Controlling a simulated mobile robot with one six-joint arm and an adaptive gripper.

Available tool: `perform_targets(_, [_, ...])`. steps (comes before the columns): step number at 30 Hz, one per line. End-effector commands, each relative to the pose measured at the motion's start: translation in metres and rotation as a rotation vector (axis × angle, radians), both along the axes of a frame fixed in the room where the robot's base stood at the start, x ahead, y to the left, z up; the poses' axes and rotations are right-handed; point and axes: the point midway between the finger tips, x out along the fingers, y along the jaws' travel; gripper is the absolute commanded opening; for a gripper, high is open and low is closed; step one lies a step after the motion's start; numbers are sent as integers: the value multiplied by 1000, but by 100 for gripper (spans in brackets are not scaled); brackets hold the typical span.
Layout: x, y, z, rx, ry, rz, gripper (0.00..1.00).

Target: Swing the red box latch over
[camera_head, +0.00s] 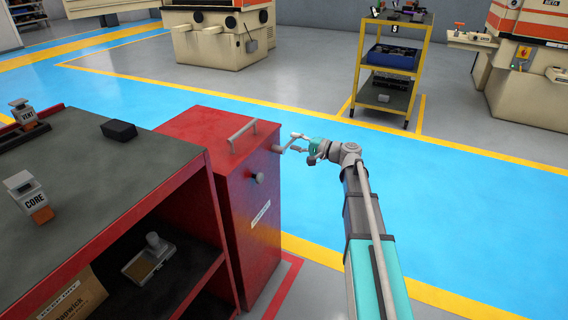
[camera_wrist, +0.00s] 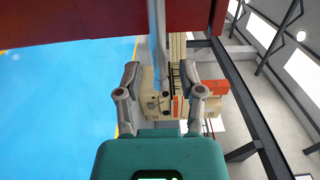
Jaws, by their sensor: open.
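The red box (camera_head: 250,215) stands against the right end of a red bench. A grey bar, which looks like its latch (camera_head: 281,149), sticks out from the box's right side near the top. In the wrist view the latch (camera_wrist: 157,30) hangs from the red box's edge (camera_wrist: 70,22) and reaches down between the fingers. My gripper (camera_head: 297,143) is at the outer end of the latch. In the wrist view my gripper (camera_wrist: 160,78) is open, with one finger on each side of the bar and visible gaps. Whether the bar touches a finger cannot be told.
The red box has a grey top handle (camera_head: 242,135) and a round knob (camera_head: 257,178) on its side. The bench (camera_head: 110,170) carries blocks and a black box (camera_head: 118,130). A yellow cart (camera_head: 390,75) stands behind. The blue floor right of the box is clear.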

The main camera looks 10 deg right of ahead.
Motion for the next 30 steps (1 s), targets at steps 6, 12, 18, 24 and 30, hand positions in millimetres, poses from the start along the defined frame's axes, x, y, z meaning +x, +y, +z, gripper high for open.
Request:
perform_targets(6, [1, 3, 0, 0, 0, 0, 50])
perform_targets(12, [3, 6, 0, 0, 0, 0, 50])
perform_targets(18, [3, 7, 0, 0, 0, 0, 50])
perform_targets(24, [3, 7, 0, 0, 0, 0, 37])
perform_targets(30, [3, 6, 0, 0, 0, 0, 0])
